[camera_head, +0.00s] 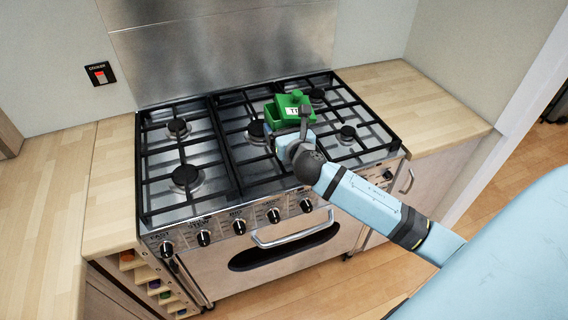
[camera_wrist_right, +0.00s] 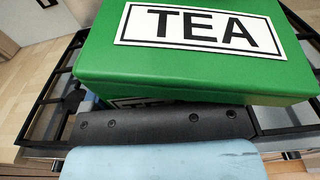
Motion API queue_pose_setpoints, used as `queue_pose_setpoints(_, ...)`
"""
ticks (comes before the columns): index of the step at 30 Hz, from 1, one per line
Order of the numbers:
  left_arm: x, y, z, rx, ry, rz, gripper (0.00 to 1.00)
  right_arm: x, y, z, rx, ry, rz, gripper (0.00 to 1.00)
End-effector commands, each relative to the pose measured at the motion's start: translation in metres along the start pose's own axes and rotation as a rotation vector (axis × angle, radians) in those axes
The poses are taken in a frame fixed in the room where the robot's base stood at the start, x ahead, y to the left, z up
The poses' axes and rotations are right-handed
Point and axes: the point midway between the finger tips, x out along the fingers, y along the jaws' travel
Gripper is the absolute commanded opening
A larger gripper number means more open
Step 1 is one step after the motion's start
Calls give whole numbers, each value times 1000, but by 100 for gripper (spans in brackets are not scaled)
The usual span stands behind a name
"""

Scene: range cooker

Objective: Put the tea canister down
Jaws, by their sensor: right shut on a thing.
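The green tea canister (camera_head: 286,108) with a white TEA label is at the right part of the cooker's hob in the head view. It fills the upper part of the right wrist view (camera_wrist_right: 190,75). My right gripper (camera_head: 300,127) is shut on the canister, and its fingers are mostly hidden by the canister and the wrist. The canister is over the black grates; I cannot tell whether it touches them. My left gripper is not in view.
The range cooker (camera_head: 190,222) has black grates, several burners and front knobs. A wooden worktop (camera_head: 425,105) to its right is clear. The left wooden worktop (camera_head: 62,205) is also clear. A red-switched socket (camera_head: 100,74) is on the wall.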

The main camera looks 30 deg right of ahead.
Motion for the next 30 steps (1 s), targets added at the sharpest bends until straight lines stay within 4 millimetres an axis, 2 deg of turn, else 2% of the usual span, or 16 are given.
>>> queue_pose_setpoints(1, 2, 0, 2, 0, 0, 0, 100, 1, 0, -16, 2, 3, -2, 42)
queue_pose_setpoints(3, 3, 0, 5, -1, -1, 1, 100, 2, 0, -35, 2, 3, -2, 42)
queue_pose_setpoints(9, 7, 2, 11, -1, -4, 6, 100, 4, 0, -77, 2, 0, -1, 42)
queue_pose_setpoints(16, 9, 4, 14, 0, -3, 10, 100, 5, 0, -96, 2, -2, -1, 42)
queue_pose_setpoints(23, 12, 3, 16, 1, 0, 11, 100, 7, 0, -126, -1, -1, -1, 42)
queue_pose_setpoints(30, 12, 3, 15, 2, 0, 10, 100, 7, 0, -129, 0, -3, 0, 42)
